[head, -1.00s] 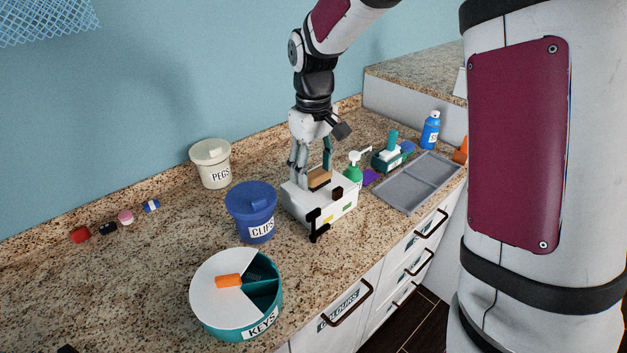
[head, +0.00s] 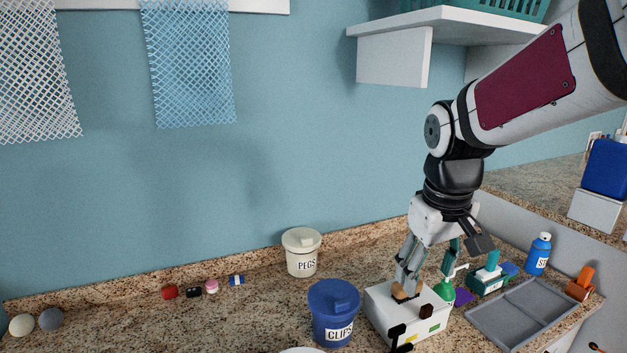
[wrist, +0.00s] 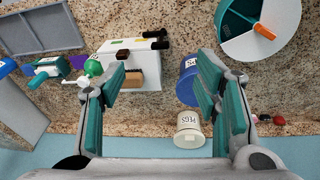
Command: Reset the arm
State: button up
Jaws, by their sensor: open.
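My gripper (head: 428,268) points down over the worktop, at the white box (head: 378,312), and stays open with nothing between its fingers. The white box (wrist: 148,60) lies beside and partly behind the left finger there. A brown wooden block (head: 404,291) rests on the box and also shows in the wrist view (wrist: 134,79). In the head view my arm comes down from the upper right.
A blue CLIPS tub (head: 332,310) and a cream PEGS tub (head: 301,255) stand left of the box. A green pump bottle (head: 447,292), grey tray (head: 510,338) and blue bottle (head: 538,254) are to the right. A white shelf (head: 445,25) hangs above.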

jog(key=s+r+m+t, duration=0.1)
jog(key=s+r, duration=0.1)
jog(key=s, duration=0.6)
jog(key=s+r+m+t, duration=0.2)
jog(key=s, duration=0.6)
jog(key=shift+s+r+t+y, duration=0.3)
jog(key=shift+s, duration=0.1)
